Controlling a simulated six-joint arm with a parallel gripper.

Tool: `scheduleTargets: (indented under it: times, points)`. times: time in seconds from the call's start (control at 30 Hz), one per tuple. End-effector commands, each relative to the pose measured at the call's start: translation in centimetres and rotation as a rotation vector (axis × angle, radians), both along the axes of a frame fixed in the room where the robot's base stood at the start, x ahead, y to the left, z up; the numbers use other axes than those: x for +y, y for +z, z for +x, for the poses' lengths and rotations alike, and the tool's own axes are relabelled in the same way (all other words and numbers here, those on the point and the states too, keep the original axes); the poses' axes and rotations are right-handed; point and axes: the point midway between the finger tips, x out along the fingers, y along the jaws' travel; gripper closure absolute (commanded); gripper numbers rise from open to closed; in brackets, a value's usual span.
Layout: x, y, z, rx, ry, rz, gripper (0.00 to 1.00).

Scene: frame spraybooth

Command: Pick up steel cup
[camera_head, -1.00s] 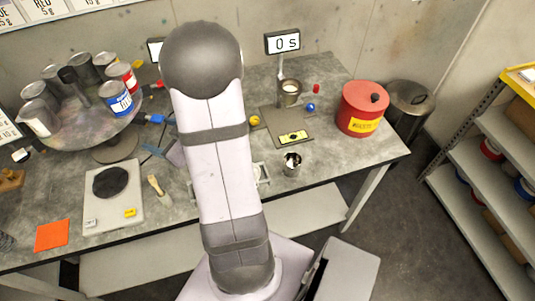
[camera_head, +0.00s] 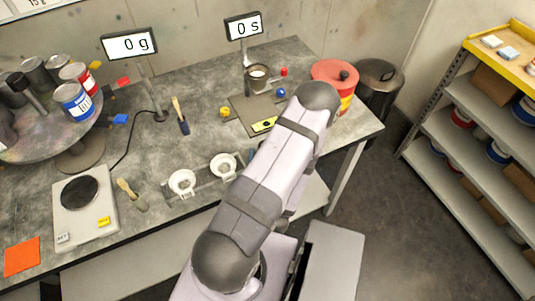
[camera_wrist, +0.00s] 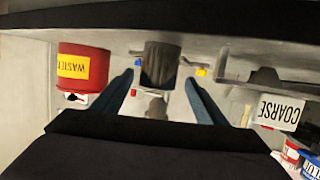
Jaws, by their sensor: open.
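The steel cup (camera_wrist: 160,62) shows in the wrist view as a dark grey cylinder, upside down because that view is inverted. My gripper (camera_wrist: 159,79) is open, with one blue-grey finger on each side of the cup and a gap to both. I cannot tell how far the cup sits between the fingertips in depth.
A metal cup (camera_head: 258,73) is on a stand behind. A scale (camera_head: 84,226) and a turntable with paint cans (camera_head: 74,102) are left.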

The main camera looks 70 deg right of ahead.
Motion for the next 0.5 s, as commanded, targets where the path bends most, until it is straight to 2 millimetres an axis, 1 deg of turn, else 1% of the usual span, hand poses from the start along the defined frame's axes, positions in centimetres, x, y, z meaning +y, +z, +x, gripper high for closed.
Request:
scheduleTargets:
  times: [0.17, 0.5]
  points:
    - [-0.1, -0.3, 0.1, -0.006, -0.003, 0.007, 0.34]
    - [-1.7, -1.0, 0.8, -0.005, 0.000, 0.006, 0.34]
